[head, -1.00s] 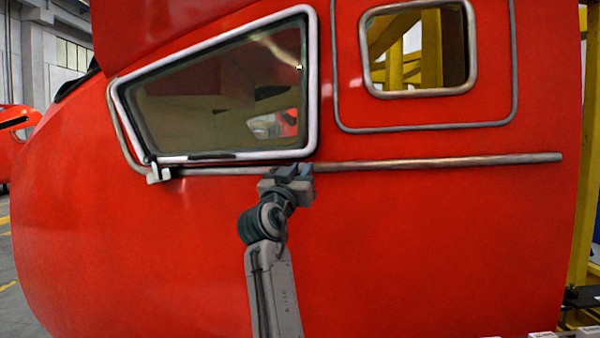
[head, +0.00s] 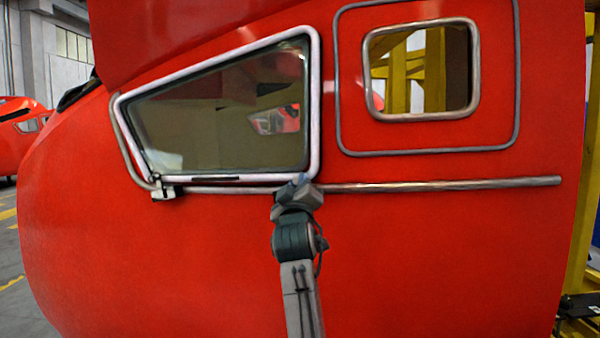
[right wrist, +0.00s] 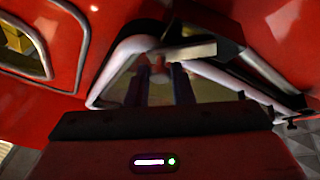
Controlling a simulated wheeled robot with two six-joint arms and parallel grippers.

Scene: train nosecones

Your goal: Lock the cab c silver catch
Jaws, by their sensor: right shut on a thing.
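The cab is a large red shell (head: 430,260) with a slanted window in a pale silver frame (head: 316,90). My right gripper (head: 300,183) is at the lower right corner of this frame, where it hides what it holds. In the right wrist view my right gripper (right wrist: 163,82) has its fingers closed on a small piece at the frame. A light bar there (right wrist: 188,50) looks like the silver catch; its exact position is hard to tell. My left gripper is not in view.
A silver rail (head: 440,186) runs along the cab side, right of my gripper. A smaller square window (head: 418,21) is at upper right. A yellow scaffold (head: 580,240) stands at the far right. The red panel below the rail is clear.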

